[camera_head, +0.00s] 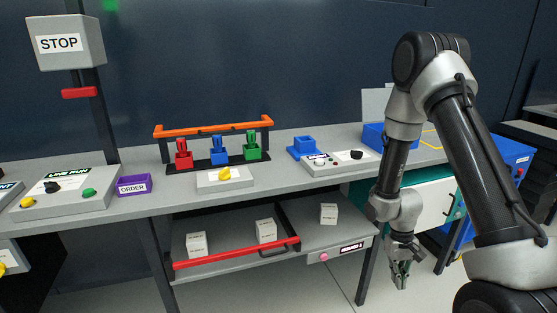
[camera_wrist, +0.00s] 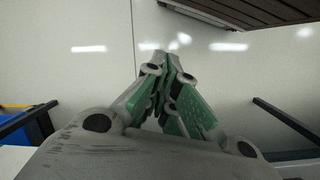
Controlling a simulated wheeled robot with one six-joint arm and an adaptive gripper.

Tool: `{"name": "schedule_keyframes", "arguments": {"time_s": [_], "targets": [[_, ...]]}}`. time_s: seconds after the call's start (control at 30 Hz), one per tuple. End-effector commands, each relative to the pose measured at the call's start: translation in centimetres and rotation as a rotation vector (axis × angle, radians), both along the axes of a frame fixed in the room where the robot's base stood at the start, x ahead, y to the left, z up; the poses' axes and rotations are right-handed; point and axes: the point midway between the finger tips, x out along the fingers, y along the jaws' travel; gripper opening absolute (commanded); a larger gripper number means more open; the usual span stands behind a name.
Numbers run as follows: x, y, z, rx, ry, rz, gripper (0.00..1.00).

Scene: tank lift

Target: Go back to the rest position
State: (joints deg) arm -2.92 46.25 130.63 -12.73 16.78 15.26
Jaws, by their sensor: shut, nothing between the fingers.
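My gripper (camera_head: 401,276) hangs at the end of my arm in the head view, in front of the bench's right part and pointing down. It is apart from everything around it. In the wrist view my gripper (camera_wrist: 167,62) has its green-padded fingers brought together at the tips, with nothing between them. Below the fingers the wrist view shows a pale floor.
The grey bench (camera_head: 130,204) carries a line-run panel (camera_head: 68,196), a purple order box (camera_head: 134,186), an orange-barred rack (camera_head: 212,128) and blue bins. A lower shelf with a red bar (camera_head: 235,255) holds white boxes. Open floor lies below my gripper.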

Motion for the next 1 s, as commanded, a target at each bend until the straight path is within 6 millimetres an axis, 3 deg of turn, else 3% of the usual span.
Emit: {"name": "schedule_keyframes", "arguments": {"time_s": [0.03,0.1,0.4,0.7,1.0], "targets": [[-0.2,-0.3,3.4,-0.005,0.004,0.010,0.00],[-1.2,-0.7,7.7,-0.009,0.022,0.023,0.00],[-7.3,-0.8,23.1,0.025,0.004,0.044,0.00],[-13.4,-0.3,33.3,0.072,-0.214,0.016,0.00],[-15.6,-0.3,39.6,0.079,-0.540,0.008,0.00]]}}
